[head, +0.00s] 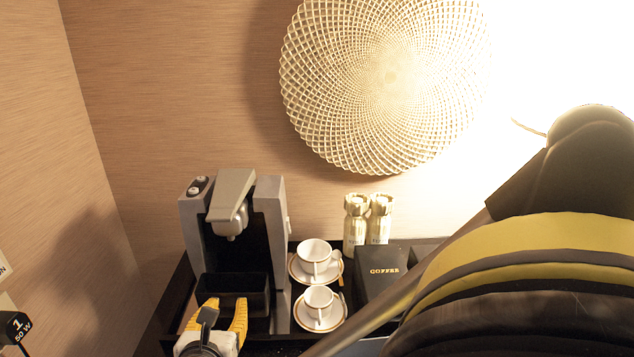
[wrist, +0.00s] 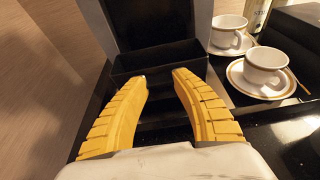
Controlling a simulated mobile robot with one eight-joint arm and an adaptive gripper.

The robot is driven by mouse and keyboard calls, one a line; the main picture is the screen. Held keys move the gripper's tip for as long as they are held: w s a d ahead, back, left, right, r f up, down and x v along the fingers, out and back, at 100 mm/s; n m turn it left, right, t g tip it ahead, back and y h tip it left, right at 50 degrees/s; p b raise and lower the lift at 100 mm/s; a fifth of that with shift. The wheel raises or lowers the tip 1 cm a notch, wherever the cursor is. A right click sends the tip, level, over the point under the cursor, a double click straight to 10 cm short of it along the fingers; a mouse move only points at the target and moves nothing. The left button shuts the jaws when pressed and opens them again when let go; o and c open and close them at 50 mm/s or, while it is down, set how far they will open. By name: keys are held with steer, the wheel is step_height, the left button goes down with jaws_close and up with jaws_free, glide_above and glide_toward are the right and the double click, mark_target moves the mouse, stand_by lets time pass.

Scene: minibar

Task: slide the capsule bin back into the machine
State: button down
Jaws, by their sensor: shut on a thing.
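The coffee machine (head: 273,215) is grey and black and stands on the black tray at the left. The capsule bin (head: 259,299) is a black open-topped box low at the machine's front, below the spout. It also shows in the wrist view (wrist: 160,60). My gripper (head: 223,301) has yellow fingers and is at the bin's near side, shut on it. In the wrist view, my gripper's fingertips (wrist: 161,77) stand apart at the bin's near wall. The exact contact and the bin's far end inside the machine are hard to see against the black.
Two white cups on saucers (head: 315,258) (head: 319,299) stand close to the machine's right. Two gold-capped bottles (head: 355,222) (head: 379,220) and a black coffee box (head: 384,276) are further right. A wall (head: 35,110) rises at the left.

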mark_target(230, 279)
steer(key=shift+w, duration=0.6)
steer(key=shift+w+a+b, duration=0.2)
steer(key=shift+w, duration=1.65)
steer(key=shift+w+a+b, duration=0.25)
steer(key=shift+w, duration=1.6)
steer(key=shift+w+a+b, duration=0.2)
steer(key=shift+w, duration=1.65)
stand_by(0.7)
steer(key=c, duration=1)
jaws_free()
steer(key=shift+s, duration=0.1)
steer(key=v, duration=0.7)
steer(key=shift+s+a, duration=0.1)
steer(key=shift+s, duration=0.15)
